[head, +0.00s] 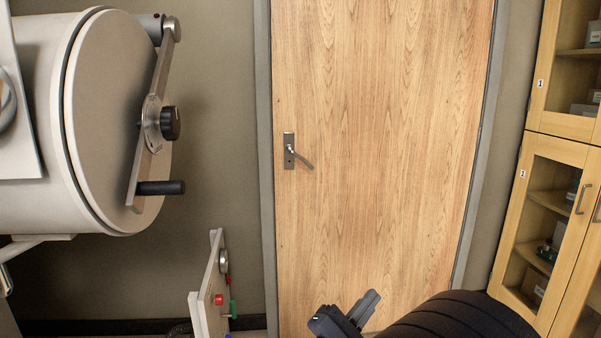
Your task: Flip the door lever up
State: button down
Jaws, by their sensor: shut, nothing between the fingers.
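A metal door lever (302,158) sits on a small upright plate on the left side of the wooden door (390,120). The lever slants down to the right from its pivot. To the left, a round hatch door (105,110) closes a white cylinder, with a slanting metal bar across it. The bar has a black round knob (170,123) at its middle and a black handle grip (161,187) at its lower end. My gripper (347,312) is at the bottom of the picture, dark, shut and empty, apart from the lever and the hatch.
A small panel (212,285) with a red button and a green part stands low between the cylinder and the door. Glass-fronted wooden cabinets (560,150) line the right side. Grey wall shows between the cylinder and the door frame. No object stands before the door's upper part.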

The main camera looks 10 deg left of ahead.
aim_at(289, 148)
jog(key=i+l+u, duration=0.1)
jog(key=i+u, duration=0.15)
jog(key=i, duration=0.25)
jog(key=i+l+u, duration=0.25)
jog(key=i, duration=0.25)
jog(key=i+l+u, duration=0.3)
jog(key=i, duration=0.2)
jog(key=i+l+u, duration=0.25)
jog(key=i, duration=0.25)
